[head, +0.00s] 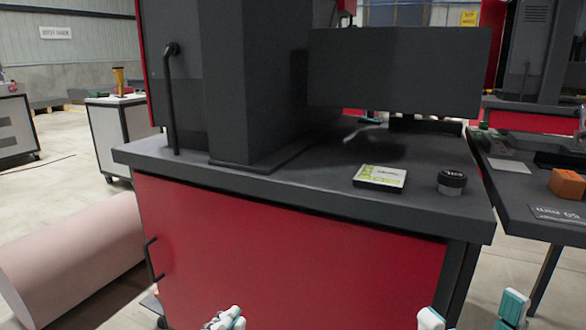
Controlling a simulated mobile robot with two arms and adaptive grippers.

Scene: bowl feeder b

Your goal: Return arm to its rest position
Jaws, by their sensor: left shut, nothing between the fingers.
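My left gripper (228,318) shows at the bottom edge, left of centre. Its white and teal fingertips are together, with nothing between them. It is low in front of the red cabinet front. My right gripper (471,312) is at the bottom right. Its two fingertips stand wide apart, and I see nothing between them. Most of both grippers and both arms are below the picture's edge.
A dark worktop (300,190) on a red cabinet (300,260) stands ahead. It bears a yellow-white box (380,177) and a round black container (452,183). A side table (530,210) with an orange block (567,184) is at right. A pale cylinder (75,260) lies at left.

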